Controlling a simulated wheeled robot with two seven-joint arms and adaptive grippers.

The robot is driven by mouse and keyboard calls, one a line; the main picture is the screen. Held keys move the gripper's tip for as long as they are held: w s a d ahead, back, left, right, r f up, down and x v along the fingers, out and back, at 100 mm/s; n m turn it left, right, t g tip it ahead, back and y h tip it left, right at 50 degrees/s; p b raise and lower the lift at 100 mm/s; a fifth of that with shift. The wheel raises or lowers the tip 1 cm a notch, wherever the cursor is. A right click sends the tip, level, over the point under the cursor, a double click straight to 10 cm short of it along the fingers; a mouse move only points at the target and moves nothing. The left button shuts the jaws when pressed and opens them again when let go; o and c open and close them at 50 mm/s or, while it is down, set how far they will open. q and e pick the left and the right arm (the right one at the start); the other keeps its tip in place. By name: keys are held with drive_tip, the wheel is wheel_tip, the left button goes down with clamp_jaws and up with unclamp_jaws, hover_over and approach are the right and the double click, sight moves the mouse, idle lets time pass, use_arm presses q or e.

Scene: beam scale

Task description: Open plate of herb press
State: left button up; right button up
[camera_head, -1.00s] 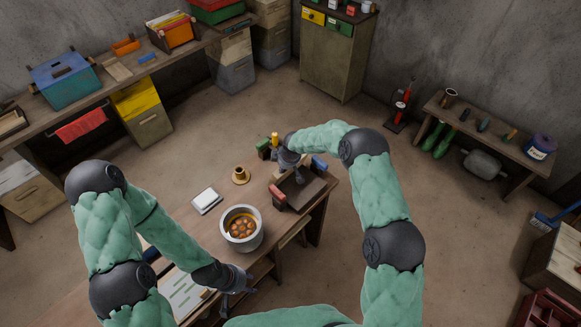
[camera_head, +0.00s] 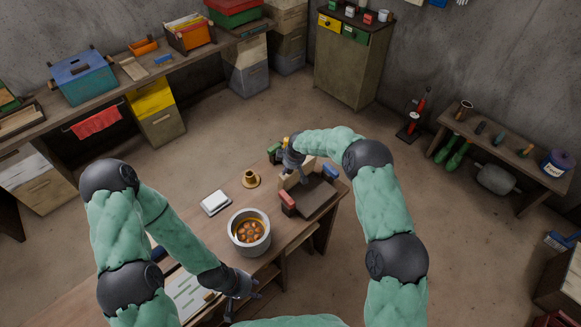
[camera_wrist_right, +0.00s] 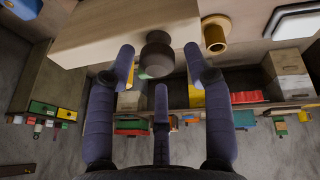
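The herb press (camera_head: 314,198) is at the right end of the wooden table in the head view, with a dark brown flat part and red, blue and green blocks around it. In the right wrist view a pale wooden plate (camera_wrist_right: 110,32) has a dark round knob (camera_wrist_right: 157,54). My right gripper (camera_head: 296,172) is over the press. In the wrist view its fingers (camera_wrist_right: 160,62) are spread, with the knob between them and gaps on both sides. My left gripper (camera_head: 240,288) is low by the table's front edge, apart from the press; its fingers are too small to judge.
A metal pot (camera_head: 249,232) with orange-brown contents stands left of the press. A brass cup (camera_head: 250,179) and a white square item (camera_head: 215,202) are behind it. A sheet with green marks (camera_head: 188,297) lies near my left arm. Open floor surrounds the table.

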drive_tip(key=shift+s+d, duration=0.1)
drive_tip(key=shift+d, duration=0.05)
drive_tip(key=shift+r, duration=0.2)
drive_tip(key=v, duration=1.1)
drive_tip(key=shift+r, duration=0.2)
drive_tip(key=shift+s, duration=0.15)
